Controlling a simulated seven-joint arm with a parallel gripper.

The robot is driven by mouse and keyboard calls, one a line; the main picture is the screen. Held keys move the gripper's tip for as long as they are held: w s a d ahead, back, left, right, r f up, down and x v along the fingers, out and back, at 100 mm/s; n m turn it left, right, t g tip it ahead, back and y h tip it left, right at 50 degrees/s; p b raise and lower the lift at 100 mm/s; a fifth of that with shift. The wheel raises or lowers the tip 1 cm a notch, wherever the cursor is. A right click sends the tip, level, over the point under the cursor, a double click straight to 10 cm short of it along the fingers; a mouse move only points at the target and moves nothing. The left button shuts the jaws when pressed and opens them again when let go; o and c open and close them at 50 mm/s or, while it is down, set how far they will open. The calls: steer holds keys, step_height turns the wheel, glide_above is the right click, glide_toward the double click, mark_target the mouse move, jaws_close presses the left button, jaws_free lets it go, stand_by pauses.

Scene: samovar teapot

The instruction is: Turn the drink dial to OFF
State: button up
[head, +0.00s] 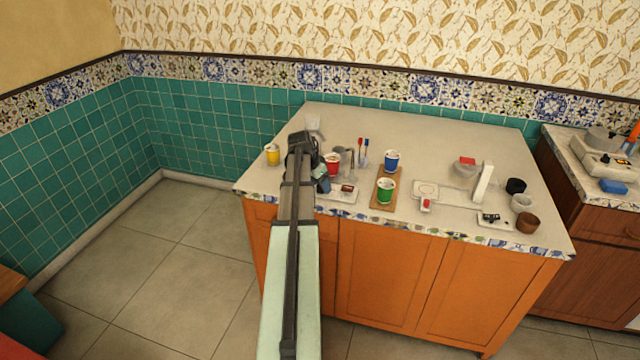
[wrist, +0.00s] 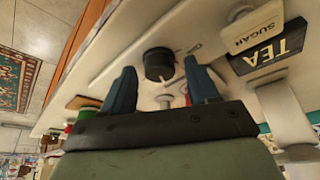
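The black round dial (wrist: 158,63) stands on a white panel in the wrist view. My gripper (wrist: 159,82) is open, with one blue finger to each side of the dial in the picture. I see gaps between the fingers and the dial, and nothing is held. How far the fingertips are from the dial in depth is hard to tell. In the head view my gripper (head: 322,180) is low over the left part of the counter, and I cannot make out the dial there. The dial's markings are too blurred to read, so its setting cannot be told.
A red cup (head: 333,163), green cup (head: 385,190), blue cup (head: 392,160) and yellow cup (head: 272,154) stand around. Bare counter (head: 440,135) lies at the back.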

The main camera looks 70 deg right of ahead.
steer(key=c, duration=0.9)
steer(key=shift+n, duration=0.3)
steer(key=n+t, duration=0.1)
steer(key=n, duration=0.3)
steer(key=shift+s+a+t+h, duration=0.1)
steer(key=shift+s+t+h, duration=0.05)
steer(key=shift+t+h, duration=0.2)
steer(key=n+t, duration=0.1)
steer(key=n, duration=0.2)
steer(key=n+t, duration=0.1)
steer(key=n, duration=0.1)
steer(key=shift+s+n, duration=0.15)
steer(key=shift+n, duration=0.25)
steer(key=n+t, duration=0.1)
steer(key=n, duration=0.1)
steer(key=n+y, duration=0.1)
steer(key=n, duration=0.1)
steer(key=shift+s+d+n+t, duration=0.1)
steer(key=shift+d+n+t, duration=0.1)
steer(key=shift+n+t, duration=0.15)
steer(key=n+y, duration=0.1)
steer(key=n, duration=0.1)
steer(key=n+t+y, duration=0.1)
steer(key=n, duration=0.1)
steer(key=shift+n, duration=0.35)
steer(key=shift+c, duration=0.2)
